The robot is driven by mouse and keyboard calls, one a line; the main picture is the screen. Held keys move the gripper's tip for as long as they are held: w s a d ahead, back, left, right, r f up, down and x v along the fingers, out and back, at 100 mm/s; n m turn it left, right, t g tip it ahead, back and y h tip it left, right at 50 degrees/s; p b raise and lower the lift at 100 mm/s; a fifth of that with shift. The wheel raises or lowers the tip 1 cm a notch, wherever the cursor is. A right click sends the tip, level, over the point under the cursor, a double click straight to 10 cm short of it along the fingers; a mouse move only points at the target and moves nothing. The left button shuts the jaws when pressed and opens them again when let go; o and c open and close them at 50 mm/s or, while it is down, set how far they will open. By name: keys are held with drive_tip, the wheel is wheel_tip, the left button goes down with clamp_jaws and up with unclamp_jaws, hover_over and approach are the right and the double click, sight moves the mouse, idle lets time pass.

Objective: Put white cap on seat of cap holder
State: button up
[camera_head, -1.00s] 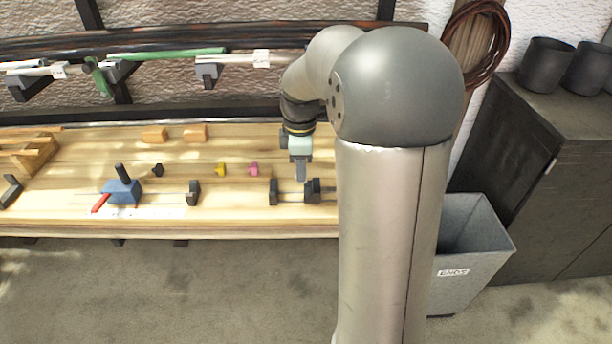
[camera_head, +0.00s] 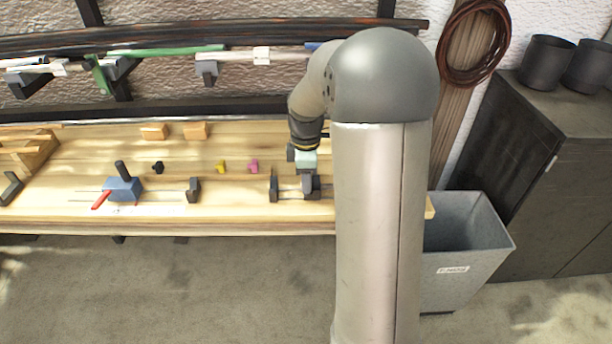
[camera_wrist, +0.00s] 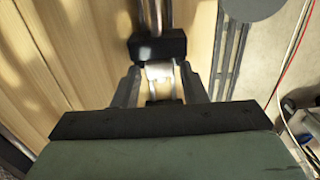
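My gripper (camera_head: 307,184) is low over the right end of the workbench, at a dark block (camera_head: 311,190) on a pair of thin rails. In the wrist view its two fingers (camera_wrist: 160,75) point at a black block (camera_wrist: 158,46) on rails. A small whitish piece (camera_wrist: 160,71), possibly the white cap, shows between the fingertips, close against the block. I cannot tell whether the fingers touch it. No white cap can be made out in the head view. Which block is the cap holder, and its seat, cannot be told for sure.
Another dark block (camera_head: 273,188) stands left of my gripper. Small pink (camera_head: 253,166), yellow (camera_head: 220,167) and black (camera_head: 158,167) pieces lie on the bench. A blue fixture (camera_head: 123,189) with a red handle is at left. A grey bin (camera_head: 465,265) stands at right.

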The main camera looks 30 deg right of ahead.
drive_tip(key=shift+o, duration=0.3)
wheel_tip(320, 180, up, 12)
drive_tip(key=s+a+f+m, duration=0.4)
drive_tip(key=s+a+m, duration=0.2)
drive_tip(key=s, duration=0.5)
drive_tip(key=s+a+f+m, duration=0.4)
drive_tip(key=s+a+m, duration=0.2)
drive_tip(key=s+a, duration=0.3)
drive_tip(key=s, duration=0.3)
drive_tip(key=shift+f+m, duration=0.3)
